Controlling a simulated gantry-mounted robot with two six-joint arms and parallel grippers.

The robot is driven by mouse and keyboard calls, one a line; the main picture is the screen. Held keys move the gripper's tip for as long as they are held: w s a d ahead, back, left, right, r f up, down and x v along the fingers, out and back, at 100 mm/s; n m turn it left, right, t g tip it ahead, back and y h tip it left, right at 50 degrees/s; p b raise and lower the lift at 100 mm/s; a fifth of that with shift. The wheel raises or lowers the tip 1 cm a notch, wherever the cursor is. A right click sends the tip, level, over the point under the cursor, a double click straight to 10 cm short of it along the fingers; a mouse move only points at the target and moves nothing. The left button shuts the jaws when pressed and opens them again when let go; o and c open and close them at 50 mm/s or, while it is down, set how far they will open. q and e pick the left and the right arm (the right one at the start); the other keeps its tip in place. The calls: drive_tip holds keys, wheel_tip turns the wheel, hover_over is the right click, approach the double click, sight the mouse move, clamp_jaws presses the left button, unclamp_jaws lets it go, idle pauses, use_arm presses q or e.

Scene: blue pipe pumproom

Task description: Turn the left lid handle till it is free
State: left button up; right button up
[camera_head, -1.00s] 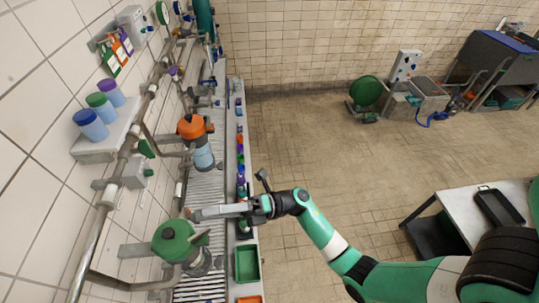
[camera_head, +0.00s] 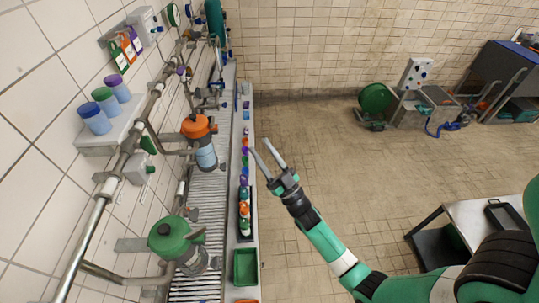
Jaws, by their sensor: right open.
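A green lid (camera_head: 170,238) with a short grey handle (camera_head: 195,234) sits on the lower-left filter housing, whose clear bowl (camera_head: 194,262) shows below. An orange lid (camera_head: 196,128) tops a second housing with a blue bowl (camera_head: 206,156), farther up and slightly right. My right gripper (camera_head: 260,146) is open and empty, its two fingers apart and pointing up-left. It shows right of the bench edge, apart from both lids. My left gripper is out of view.
A narrow roller bench (camera_head: 208,210) runs along the tiled wall. A green tray (camera_head: 246,266) and a row of coloured small items line its right side. Pipes (camera_head: 86,240) and a shelf with several jars (camera_head: 95,119) are on the wall.

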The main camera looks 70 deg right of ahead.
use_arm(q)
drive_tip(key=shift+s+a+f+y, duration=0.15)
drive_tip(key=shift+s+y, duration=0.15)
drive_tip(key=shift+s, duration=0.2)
use_arm(e)
drive_tip(key=d+f+m+g+h, duration=0.1)
drive_tip(key=m, duration=0.1)
drive_tip(key=d+f+m+g, duration=0.1)
drive_tip(key=f+m, duration=0.1)
drive_tip(key=d+f+m+g+h, duration=0.1)
drive_tip(key=m, duration=0.1)
drive_tip(key=shift+s+d+f+h, duration=0.2)
drive_tip(key=shift+s+d+h, duration=0.1)
